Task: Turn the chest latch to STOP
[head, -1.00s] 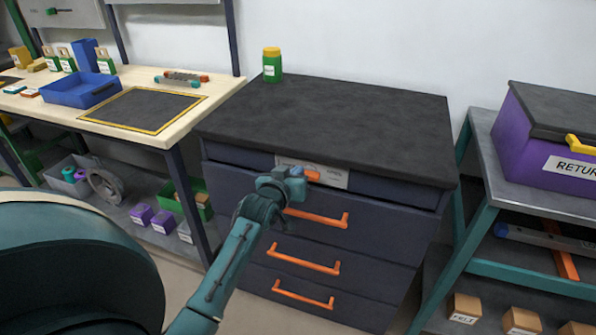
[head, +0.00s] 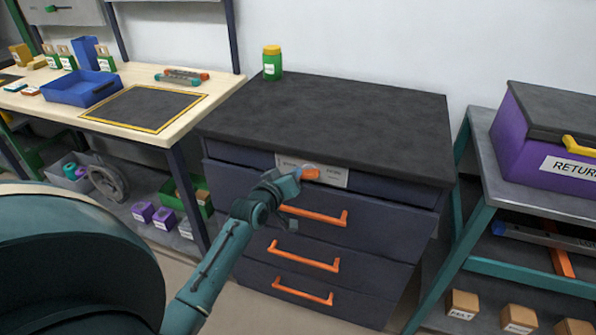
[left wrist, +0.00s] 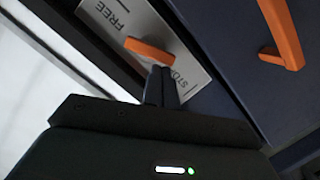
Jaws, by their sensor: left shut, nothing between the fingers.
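The chest (head: 325,120) is dark blue with a black top. The latch is a short orange bar (head: 310,174) on a pale label plate (head: 335,178) at the chest's upper front. In the left wrist view the latch (left wrist: 148,50) lies across the plate (left wrist: 190,62), between the words FREE and STOP. My left gripper (head: 298,175) is shut and empty at the left end of the latch. In the left wrist view its fingertips (left wrist: 162,72) are close against the latch's end near STOP; I cannot tell whether they touch. My right gripper is out of view.
Orange drawer handles (head: 314,216) stick out below the latch. A green jar (head: 272,62) stands on the chest's back left corner. A workbench with a blue tray (head: 80,90) is at the left. A purple return box (head: 535,150) sits on a rack at the right.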

